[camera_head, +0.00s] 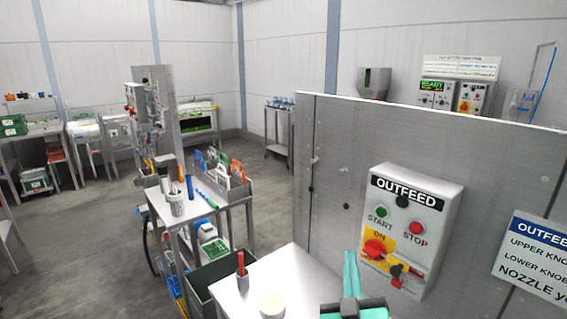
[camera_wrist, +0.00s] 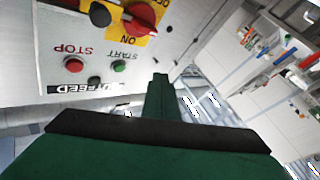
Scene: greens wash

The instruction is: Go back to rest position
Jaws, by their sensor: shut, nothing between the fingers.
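My gripper (camera_head: 351,272) is low in the head view, just left of the OUTFEED control box (camera_head: 411,230). Its teal fingers are together and hold nothing. In the wrist view the closed fingers (camera_wrist: 160,95) point at the panel side, with the box (camera_wrist: 85,45) at the upper left. The box carries a green START button (camera_head: 382,211), a red STOP button (camera_head: 417,229) and a red rotary knob (camera_head: 376,249) on a yellow plate marked ON. The gripper appears apart from the box.
A grey panel wall (camera_head: 330,170) carries the box and a blue-and-white sign (camera_head: 535,250). A small table (camera_head: 305,275) with a red-handled item in a cup stands at the front. A steel cart (camera_head: 200,208) with tools is behind it. Open floor (camera_head: 80,250) lies to the left.

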